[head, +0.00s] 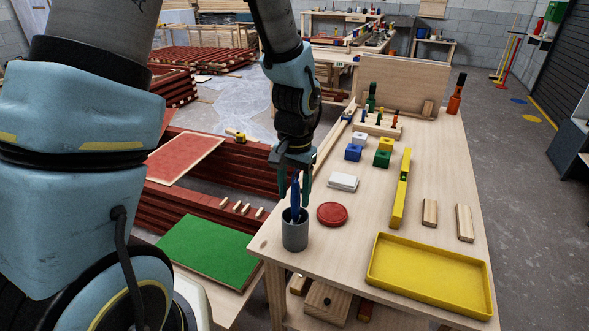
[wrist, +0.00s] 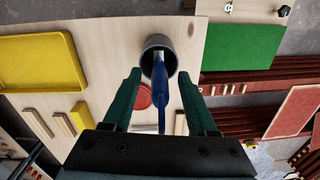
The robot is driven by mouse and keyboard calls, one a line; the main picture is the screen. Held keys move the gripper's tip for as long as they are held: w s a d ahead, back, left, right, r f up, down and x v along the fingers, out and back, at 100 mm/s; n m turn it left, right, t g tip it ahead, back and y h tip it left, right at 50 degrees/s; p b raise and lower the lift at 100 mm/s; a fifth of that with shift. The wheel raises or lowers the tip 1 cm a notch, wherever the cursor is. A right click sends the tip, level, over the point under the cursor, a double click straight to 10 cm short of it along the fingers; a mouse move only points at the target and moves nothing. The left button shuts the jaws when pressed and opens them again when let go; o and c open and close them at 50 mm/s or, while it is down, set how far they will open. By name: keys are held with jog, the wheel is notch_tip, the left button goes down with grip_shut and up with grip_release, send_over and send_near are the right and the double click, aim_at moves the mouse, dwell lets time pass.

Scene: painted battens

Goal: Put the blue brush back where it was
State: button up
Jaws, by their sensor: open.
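The blue brush (head: 295,196) stands in a grey cup (head: 295,235) near the left edge of the wooden table. Its handle points up and its lower end is hidden inside the cup. My gripper (head: 300,196) is above the cup with its fingers apart on either side of the handle. In the wrist view the blue brush (wrist: 160,92) runs between the two open green fingers, with a visible gap on each side. The cup (wrist: 170,47) lies beyond the fingertips in that view.
A red round lid (head: 332,214) and a white block (head: 343,182) are beside the cup. A yellow tray (head: 430,306) is at the front right. Coloured blocks, a yellow level (head: 401,188) and wooden pieces stand farther off. A green board (head: 207,252) lies lower left.

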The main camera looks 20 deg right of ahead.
notch_tip(320, 180, up, 11)
jog(key=shift+s+d+f+b, duration=0.1)
jog(key=shift+b, duration=1.05)
jog(key=w+a+f+n, duration=0.1)
jog(key=a+n, duration=0.3)
jog(key=a, duration=0.8)
jog(key=w+a+f+n+t, duration=0.1)
jog(key=a+f+n, duration=0.2)
jog(key=a, duration=1)
jog(key=shift+f+n, duration=0.4)
jog(key=shift+n, duration=0.4)
